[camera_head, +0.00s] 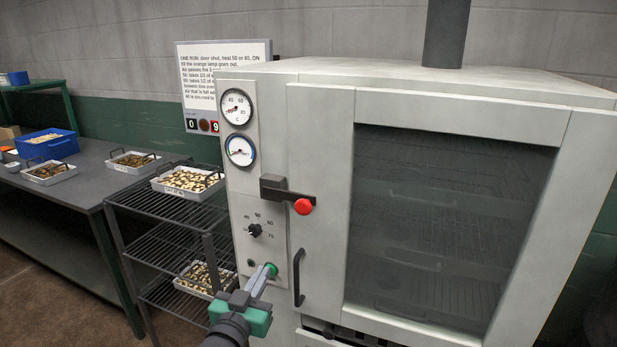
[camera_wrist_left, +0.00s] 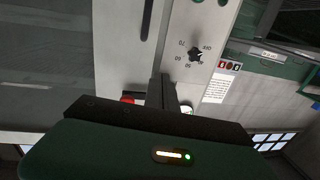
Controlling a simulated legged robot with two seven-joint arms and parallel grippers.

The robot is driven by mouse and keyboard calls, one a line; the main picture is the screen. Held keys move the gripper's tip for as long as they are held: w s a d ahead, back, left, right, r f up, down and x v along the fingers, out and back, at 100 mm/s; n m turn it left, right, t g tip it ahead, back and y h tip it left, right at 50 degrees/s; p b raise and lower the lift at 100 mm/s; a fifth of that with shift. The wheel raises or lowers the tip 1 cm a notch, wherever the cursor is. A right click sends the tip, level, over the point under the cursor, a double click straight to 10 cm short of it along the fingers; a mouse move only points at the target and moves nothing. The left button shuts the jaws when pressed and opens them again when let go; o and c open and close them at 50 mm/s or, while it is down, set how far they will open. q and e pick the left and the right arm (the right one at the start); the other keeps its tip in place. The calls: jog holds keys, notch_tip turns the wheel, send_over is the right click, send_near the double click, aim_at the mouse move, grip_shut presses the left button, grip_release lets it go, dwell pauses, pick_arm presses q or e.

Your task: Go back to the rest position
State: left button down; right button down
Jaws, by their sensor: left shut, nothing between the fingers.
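My left gripper (camera_head: 259,281) is shut and empty in front of the lower control panel of the large grey oven (camera_head: 322,200). In the head view its tips overlap a green button (camera_head: 271,269); I cannot tell whether they touch it. In the left wrist view the shut fingers (camera_wrist_left: 162,90) point at the panel, beside the black dial (camera_wrist_left: 194,53). The same dial (camera_head: 254,230) shows above the gripper in the head view. My right gripper is not in view.
The oven door (camera_head: 455,220) looks shut, with a red-knobbed latch (camera_head: 302,206) and black handle (camera_head: 298,278) close to my gripper. Left of the oven, a wire rack (camera_head: 160,240) holds trays (camera_head: 187,183). A table (camera_head: 85,185) carries more trays and a blue bin (camera_head: 47,145).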

pick_arm(q)
jog(key=s+a+f+n+g+y, duration=0.1)
jog(key=s+a+f+g, duration=0.1)
jog(key=s+f+g, duration=0.3)
jog(key=s+a+f+n+g+y, duration=0.1)
jog(key=s+a+f+y, duration=0.15)
jog(key=f, duration=0.45)
jog(key=s+a+f+g, duration=0.1)
jog(key=s+f+g, duration=0.35)
jog(key=s, duration=0.35)
jog(key=s+a+f+g, duration=0.2)
jog(key=s+f+g, duration=0.25)
jog(key=s, duration=0.35)
jog(key=p+v, duration=1.3)
jog(key=p, duration=0.1)
jog(key=shift+w+r+n, duration=0.2)
jog(key=shift+n, duration=0.1)
jog(key=shift+d, duration=0.15)
